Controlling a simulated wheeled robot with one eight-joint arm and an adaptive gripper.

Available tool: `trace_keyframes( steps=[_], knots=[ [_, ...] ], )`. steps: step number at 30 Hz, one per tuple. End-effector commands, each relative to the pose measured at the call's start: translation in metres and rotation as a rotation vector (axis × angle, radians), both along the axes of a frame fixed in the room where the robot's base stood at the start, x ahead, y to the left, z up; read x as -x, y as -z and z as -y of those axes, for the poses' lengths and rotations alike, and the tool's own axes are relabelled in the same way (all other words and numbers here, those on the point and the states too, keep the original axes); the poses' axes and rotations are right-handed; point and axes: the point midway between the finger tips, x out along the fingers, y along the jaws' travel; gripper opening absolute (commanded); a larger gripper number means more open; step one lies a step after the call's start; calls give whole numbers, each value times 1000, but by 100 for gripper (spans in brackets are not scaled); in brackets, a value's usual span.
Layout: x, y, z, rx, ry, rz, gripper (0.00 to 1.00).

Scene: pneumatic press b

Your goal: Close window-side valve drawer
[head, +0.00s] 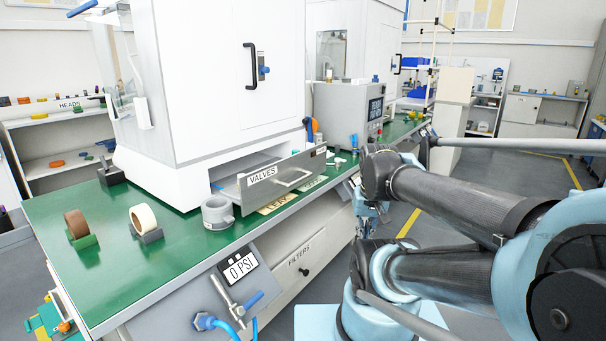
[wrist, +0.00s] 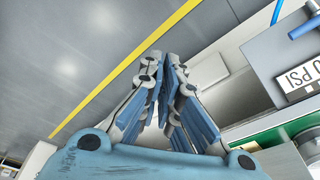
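A grey drawer labelled VALVES (head: 262,177) stands pulled out from the base of the white press cabinet, above the green bench top. Its bar handle (head: 296,180) is on the front face. The drawer's inside is mostly hidden by its front. I cannot tell from these views which side the window is on. My gripper (head: 372,212) hangs to the right of the drawer, past the bench's front edge and apart from the handle. In the wrist view my gripper (wrist: 166,66) points toward the floor, its fingertips together with nothing seen between them.
The green bench (head: 110,260) carries tape rolls (head: 145,218) and a grey round clamp-like part (head: 217,212) beside the drawer. A gauge reading 0 PSI (head: 240,267) and a FILTERS drawer (head: 300,262) are on the bench front. A grey control box (head: 345,110) stands behind.

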Motion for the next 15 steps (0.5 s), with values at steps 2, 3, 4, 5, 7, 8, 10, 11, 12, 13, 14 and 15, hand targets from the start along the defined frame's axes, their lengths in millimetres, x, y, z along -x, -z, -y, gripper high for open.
trace_keyframes(
  steps=[2, 3, 4, 5, 7, 8, 10, 11, 12, 13, 14, 15],
  knots=[
    [-16, -15, -3, -30, 87, 0, 0],
    [-24, -22, -5, -47, 141, 0, 0],
    [-31, -28, -6, -62, 183, -1, 0],
    [-38, -34, -7, -78, 226, -2, 0],
    [-54, -46, -10, -110, 324, -5, 0],
    [-61, -51, -12, -124, 365, -8, 0],
    [-78, -62, -15, -158, 462, -14, 0],
    [-85, -66, -16, -172, 504, -16, 0],
    [-95, -72, -18, -191, 559, -20, 0],
    [-103, -76, -19, -205, 601, -23, 0],
    [-111, -80, -20, -219, 642, -27, 0],
    [-121, -85, -22, -238, 699, -32, 0]
  ],
)
